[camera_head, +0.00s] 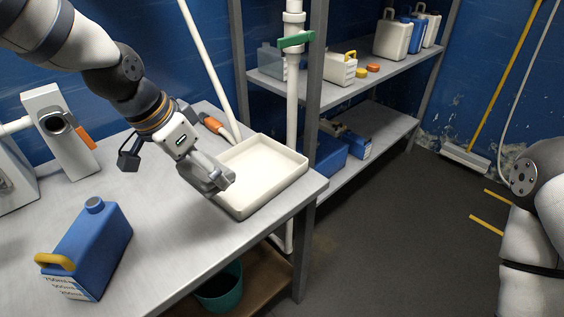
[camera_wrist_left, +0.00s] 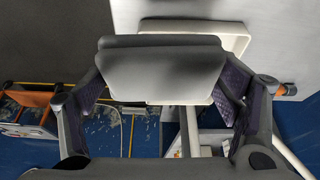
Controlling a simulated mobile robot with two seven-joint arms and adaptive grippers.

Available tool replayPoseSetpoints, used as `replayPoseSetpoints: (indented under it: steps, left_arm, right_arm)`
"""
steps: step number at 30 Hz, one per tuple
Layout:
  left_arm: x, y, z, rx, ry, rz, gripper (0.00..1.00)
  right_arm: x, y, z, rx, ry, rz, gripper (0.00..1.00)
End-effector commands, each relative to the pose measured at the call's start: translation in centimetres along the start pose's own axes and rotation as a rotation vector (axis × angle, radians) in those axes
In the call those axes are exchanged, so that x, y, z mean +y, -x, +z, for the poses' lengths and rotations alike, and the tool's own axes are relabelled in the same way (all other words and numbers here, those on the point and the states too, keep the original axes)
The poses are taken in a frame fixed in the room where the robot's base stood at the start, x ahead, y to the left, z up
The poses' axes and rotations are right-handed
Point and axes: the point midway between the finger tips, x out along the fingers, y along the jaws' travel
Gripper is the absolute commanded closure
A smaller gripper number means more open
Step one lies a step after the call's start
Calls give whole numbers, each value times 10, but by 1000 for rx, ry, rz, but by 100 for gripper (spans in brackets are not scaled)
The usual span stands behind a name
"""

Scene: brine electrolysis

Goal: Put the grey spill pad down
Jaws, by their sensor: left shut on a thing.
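The grey spill pad (camera_wrist_left: 160,72) shows in the wrist view, held between the fingers of my left gripper (camera_head: 222,180). In the head view my left gripper is at the left edge of a shallow white tray (camera_head: 298,170), low over the table. The gripper and tray overlap in the picture, and I cannot tell whether the pad touches the tray or table. The tray also shows behind the pad in the wrist view (camera_wrist_left: 236,40). My right arm shows at the right edge of the head view; its gripper is out of frame.
A blue jug (camera_head: 100,240) with a yellow handle stands on the grey table (camera_head: 170,225) at front left. A white device (camera_head: 62,135) stands at back left. A white pipe (camera_head: 292,110) rises behind the tray. A shelf (camera_head: 340,90) with containers is beyond. The middle of the table is clear.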

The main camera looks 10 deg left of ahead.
Motion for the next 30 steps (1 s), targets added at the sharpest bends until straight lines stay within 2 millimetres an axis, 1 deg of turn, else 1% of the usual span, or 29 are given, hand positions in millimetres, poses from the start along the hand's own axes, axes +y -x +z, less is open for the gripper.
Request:
replayPoseSetpoints:
  steps: [2, 5, 6, 10, 12, 15, 21, 26, 30]
  left_arm:
    - [-6, -11, -4, -6, -8, 7, 43]
    - [-18, -39, -20, -15, -9, 12, 43]
    - [-23, -50, -29, -15, -8, 12, 43]
    - [-40, -84, -56, -14, -8, 12, 43]
    - [-44, -105, -61, -15, -9, 13, 43]
    - [-51, -125, -68, -10, -8, 10, 43]
    - [-57, -143, -78, -4, -10, 6, 43]
    - [-58, -168, -68, -3, -10, 6, 43]
    - [-58, -168, -68, 2, -11, 3, 43]
  right_arm:
    - [0, -6, 5, -22, 0, 0, 60]
    - [1, -20, 17, -70, 0, 2, 60]
    - [1, -25, 21, -89, 0, 3, 60]
    - [1, -41, 33, -138, 0, 5, 60]
    - [2, -47, 38, -156, 0, 6, 60]
    - [2, -54, 42, -175, 0, 7, 60]
    - [2, -59, 46, -189, 1, 8, 60]
    - [2, -61, 47, -195, 1, 8, 60]
    - [2, -60, 47, -193, 2, 8, 60]
